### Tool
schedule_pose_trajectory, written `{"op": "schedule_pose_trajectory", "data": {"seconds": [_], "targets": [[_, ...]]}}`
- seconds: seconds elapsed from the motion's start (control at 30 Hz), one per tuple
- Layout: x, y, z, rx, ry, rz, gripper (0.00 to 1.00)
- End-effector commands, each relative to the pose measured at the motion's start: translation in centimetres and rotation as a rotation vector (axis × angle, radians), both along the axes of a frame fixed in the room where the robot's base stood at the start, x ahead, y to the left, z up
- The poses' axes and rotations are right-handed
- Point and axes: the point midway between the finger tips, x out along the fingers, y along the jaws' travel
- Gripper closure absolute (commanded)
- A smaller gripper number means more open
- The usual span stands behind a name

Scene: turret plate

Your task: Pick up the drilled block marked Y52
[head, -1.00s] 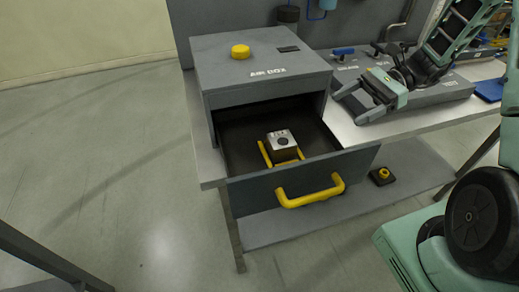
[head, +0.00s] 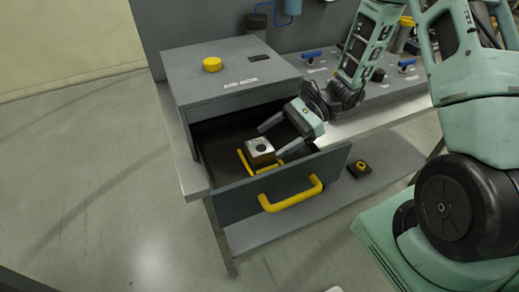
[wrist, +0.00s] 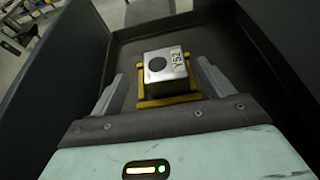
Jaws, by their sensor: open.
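The drilled block (head: 261,151) is a small silver-grey cube with a dark round hole in its top. It sits in a yellow frame (head: 244,162) inside the open drawer. In the wrist view the block (wrist: 168,72) shows the mark Y52 beside the hole. My gripper (head: 271,140) is open and empty, just above and to the right of the block, over the drawer. In the wrist view its two fingers lie on either side of the block's near part, apart from it. The block's far sides are hidden.
The drawer front (head: 230,200) has a yellow handle (head: 292,196). The grey AIR BOX cabinet (head: 215,85) stands behind, with a yellow button on top. Drawer walls flank my gripper. A panel with blue levers (head: 312,54) is at the right, and a yellow-topped button unit (head: 359,169) sits on the lower shelf.

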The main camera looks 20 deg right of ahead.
Motion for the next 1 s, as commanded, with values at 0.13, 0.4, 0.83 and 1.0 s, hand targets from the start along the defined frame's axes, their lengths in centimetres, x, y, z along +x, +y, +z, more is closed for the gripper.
{"op": "schedule_pose_trajectory", "data": {"seconds": [0.13,0.4,0.83,1.0], "targets": [[0.4,2.0,-1.0,0.002,0.006,0.003,0.20],[0.5,3.9,-2.0,0.001,0.000,0.001,0.20],[0.5,3.9,-1.9,0.003,-0.001,0.001,0.81],[0.5,3.9,-1.9,0.003,-0.001,0.001,0.86]]}}
